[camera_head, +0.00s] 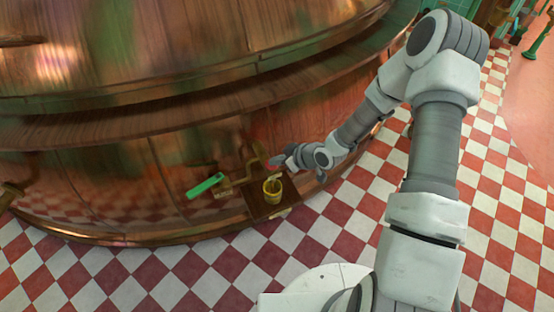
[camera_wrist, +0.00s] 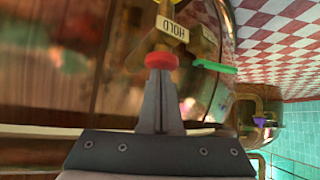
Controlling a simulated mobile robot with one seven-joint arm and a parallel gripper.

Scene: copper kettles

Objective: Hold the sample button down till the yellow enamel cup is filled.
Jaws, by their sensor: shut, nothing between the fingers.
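The yellow enamel cup (camera_head: 272,192) stands upright on a small dark shelf (camera_head: 257,208) at the foot of the big copper kettle. How full it is cannot be made out. My gripper (camera_head: 279,161) is just above and behind the cup, beside a brass spout pipe. In the wrist view my gripper (camera_wrist: 160,78) is shut and empty, its fingertips right at the red sample button (camera_wrist: 161,60). The tips seem to touch the button; whether it is pressed in I cannot tell. A label reading HOLD (camera_wrist: 173,29) sits beyond the button.
A green-handled lever (camera_head: 206,186) sticks out left of the shelf; it also shows right of the button in the wrist view (camera_wrist: 215,66). The copper kettle (camera_head: 120,185) fills the left and back. The red and white checkered floor (camera_head: 230,265) in front is clear.

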